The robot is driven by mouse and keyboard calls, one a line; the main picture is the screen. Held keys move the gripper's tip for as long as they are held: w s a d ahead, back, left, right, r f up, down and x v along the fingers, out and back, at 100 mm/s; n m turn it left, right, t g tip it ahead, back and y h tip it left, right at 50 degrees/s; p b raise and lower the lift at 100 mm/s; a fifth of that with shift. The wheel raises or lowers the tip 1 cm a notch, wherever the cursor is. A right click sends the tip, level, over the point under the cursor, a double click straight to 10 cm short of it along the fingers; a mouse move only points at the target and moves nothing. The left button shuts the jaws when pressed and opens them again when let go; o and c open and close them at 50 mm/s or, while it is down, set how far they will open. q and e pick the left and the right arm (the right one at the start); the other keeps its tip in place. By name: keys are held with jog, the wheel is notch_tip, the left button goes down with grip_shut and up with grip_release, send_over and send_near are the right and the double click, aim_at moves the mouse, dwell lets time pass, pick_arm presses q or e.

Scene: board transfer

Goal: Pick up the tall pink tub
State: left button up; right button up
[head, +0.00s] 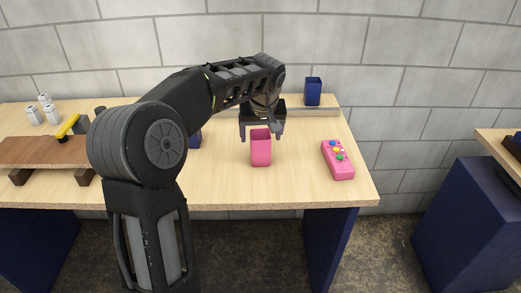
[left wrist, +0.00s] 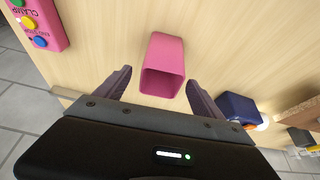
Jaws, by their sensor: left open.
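The tall pink tub (head: 261,152) stands upright on the wooden table, open at the top. My left gripper (head: 262,136) is open above it, with its fingers pointing down and nothing held. In the left wrist view the pink tub (left wrist: 163,62) lies between and just beyond the fingertips of my left gripper (left wrist: 160,78), with a gap on each side. My right gripper is not in view.
A pink control box with coloured buttons (head: 338,160) lies right of the tub. Another dark blue object (left wrist: 240,108) is partly hidden by my arm. A brown board (head: 40,152) and white containers (head: 52,115) are at left.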

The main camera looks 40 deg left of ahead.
pick_arm(q)
jog(key=x, duration=0.4)
jog(key=shift+a+f+p, duration=0.1)
jog(key=shift+f+p, duration=0.05)
jog(key=shift+p, duration=0.15)
jog(key=c, duration=1.4)
jog(key=shift+c, duration=0.2)
notch_tip(320, 180, up, 10)
dwell(0.6)
